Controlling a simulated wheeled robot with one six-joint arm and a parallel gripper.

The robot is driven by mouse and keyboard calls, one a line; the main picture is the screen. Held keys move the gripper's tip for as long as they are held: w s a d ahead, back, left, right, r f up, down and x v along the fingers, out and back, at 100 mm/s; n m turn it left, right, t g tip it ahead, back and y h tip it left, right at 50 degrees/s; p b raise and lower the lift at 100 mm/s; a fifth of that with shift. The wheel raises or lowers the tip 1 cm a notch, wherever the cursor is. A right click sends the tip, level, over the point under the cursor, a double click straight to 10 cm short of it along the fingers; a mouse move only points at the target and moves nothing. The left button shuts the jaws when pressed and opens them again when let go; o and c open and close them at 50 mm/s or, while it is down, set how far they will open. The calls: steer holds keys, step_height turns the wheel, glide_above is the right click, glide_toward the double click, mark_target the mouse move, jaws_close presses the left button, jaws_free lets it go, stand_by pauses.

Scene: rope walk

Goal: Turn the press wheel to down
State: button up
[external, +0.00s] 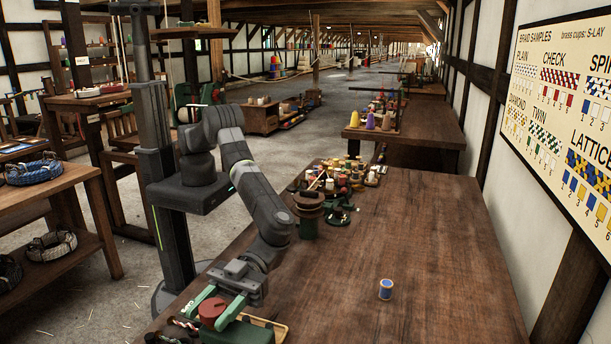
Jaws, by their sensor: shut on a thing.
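A round red wheel (211,308), which looks like the press wheel, sits at the near left corner of the wooden table. Beneath and beside it is a dark green body (240,333), partly cut off by the bottom edge of the view. My gripper (203,318) reaches down with its two green fingers on either side of the red wheel and is shut on it. The wheel's underside and any position marking are hidden or too small to read, so its turned position cannot be told.
A blue spool (386,289) stands alone on the table (440,240). A shallow tan tray (268,325) lies right of the press. A dark round stand (308,208) and a cluster of spools (350,172) are farther back. The table's right side is clear.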

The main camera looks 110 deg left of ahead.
steer(key=shift+m+g, duration=0.6)
steer(key=shift+g, duration=0.3)
steer(key=o, duration=1)
steer(key=shift+b, duration=0.3)
steer(key=a+b, duration=0.1)
steer(key=a, duration=0.3)
steer(key=w+a+b, duration=0.1)
steer(key=a, duration=0.4)
steer(key=w+a, duration=0.1)
steer(key=a, duration=0.3)
steer(key=shift+w+a+b, duration=0.2)
steer(key=shift+a+b, duration=0.1)
steer(key=shift+b, duration=0.1)
steer(key=d+p, duration=0.1)
steer(key=d, duration=0.3)
steer(key=s+d+p, duration=0.1)
steer(key=d, duration=0.4)
steer(key=s+d+p, duration=0.1)
steer(key=d, duration=0.3)
steer(key=shift+s+d, duration=0.2)
steer(key=shift+d, duration=0.15)
